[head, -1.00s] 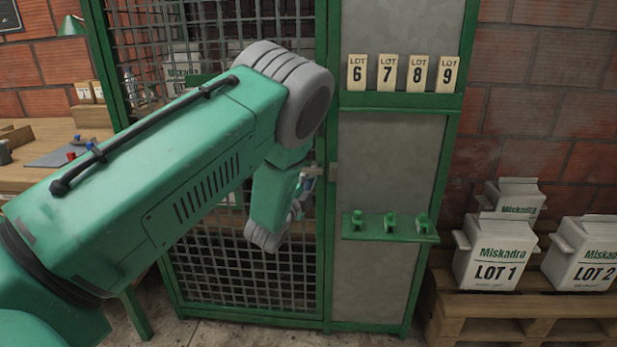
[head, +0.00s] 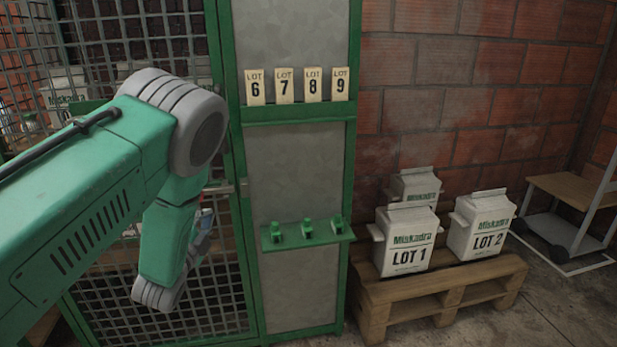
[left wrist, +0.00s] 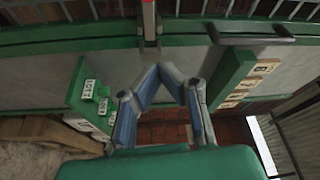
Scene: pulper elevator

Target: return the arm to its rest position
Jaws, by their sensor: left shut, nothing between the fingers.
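My left arm (head: 90,190) comes in from the left in the head view and bends down at a grey joint in front of the cage door. My left gripper (head: 205,240) hangs beyond the lower link, mostly hidden by it. In the left wrist view the left gripper (left wrist: 161,70) shows its blue-padded fingers angled together at the tips, shut and empty. My right arm and gripper are out of view.
A green-framed cabinet holds number cards (head: 298,86) and a ledge (head: 308,238) with small green pieces. The mesh door (head: 215,290) is behind my arm. A pallet (head: 440,293) with white Miskadra bags (head: 405,240) stands right. A trolley (head: 570,190) is far right.

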